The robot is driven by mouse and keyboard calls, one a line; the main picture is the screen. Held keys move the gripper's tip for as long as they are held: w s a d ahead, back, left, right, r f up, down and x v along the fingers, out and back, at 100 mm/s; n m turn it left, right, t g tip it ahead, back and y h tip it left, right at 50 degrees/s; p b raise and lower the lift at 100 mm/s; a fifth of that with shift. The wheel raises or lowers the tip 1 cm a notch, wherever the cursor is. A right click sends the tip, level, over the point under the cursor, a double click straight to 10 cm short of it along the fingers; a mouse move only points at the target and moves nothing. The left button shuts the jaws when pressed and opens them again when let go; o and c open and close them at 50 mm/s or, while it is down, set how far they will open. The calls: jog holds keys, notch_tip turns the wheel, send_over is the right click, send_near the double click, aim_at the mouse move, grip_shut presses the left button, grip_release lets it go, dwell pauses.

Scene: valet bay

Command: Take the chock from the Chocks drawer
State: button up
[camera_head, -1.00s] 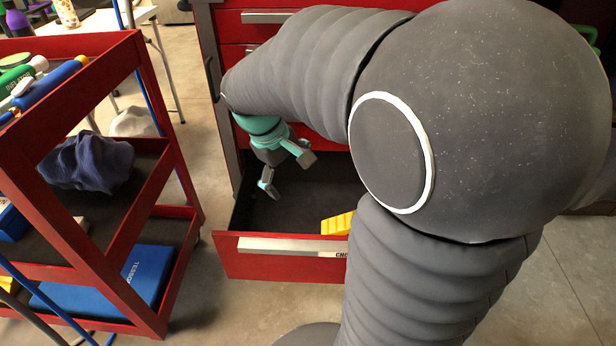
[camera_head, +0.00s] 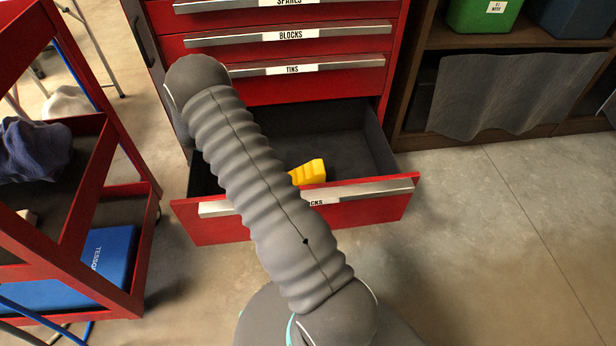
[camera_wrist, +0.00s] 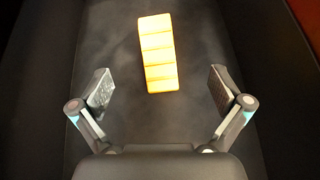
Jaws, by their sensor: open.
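The yellow ribbed chock (camera_head: 311,172) lies in the open bottom drawer (camera_head: 362,205), whose label is partly hidden by my arm and ends in "CKS". In the wrist view the chock (camera_wrist: 157,52) lies on the dark drawer floor, ahead of my gripper (camera_wrist: 160,88) and roughly centred between its fingers. The fingers are spread wide and empty, with the chock's near end just short of or level with the fingertips. I cannot tell the height of the gripper above the floor. In the head view my arm hides the gripper.
The drawer walls (camera_wrist: 265,60) stand on both sides of my gripper. Closed drawers, including Tins (camera_head: 292,70) and Blocks (camera_head: 290,36), are above. A red cart (camera_head: 120,170) stands at the left and a wooden shelf (camera_head: 480,135) at the right. Floor at the right is clear.

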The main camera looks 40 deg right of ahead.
jog(key=n+h, duration=0.1)
send_near(307, 171)
jog(key=shift+g, duration=0.3)
jog(key=x, duration=0.4)
jog(key=shift+d, duration=0.2)
jog(key=shift+f+p+x, duration=0.1)
jog(key=shift+p+x, duration=0.05)
jog(key=shift+x, duration=1.4)
jog(key=shift+f+p+x, duration=0.15)
jog(key=shift+x, duration=1.4)
jog(key=shift+w+a, duration=0.1)
jog(key=shift+w, duration=0.05)
jog(key=c, duration=1.7)
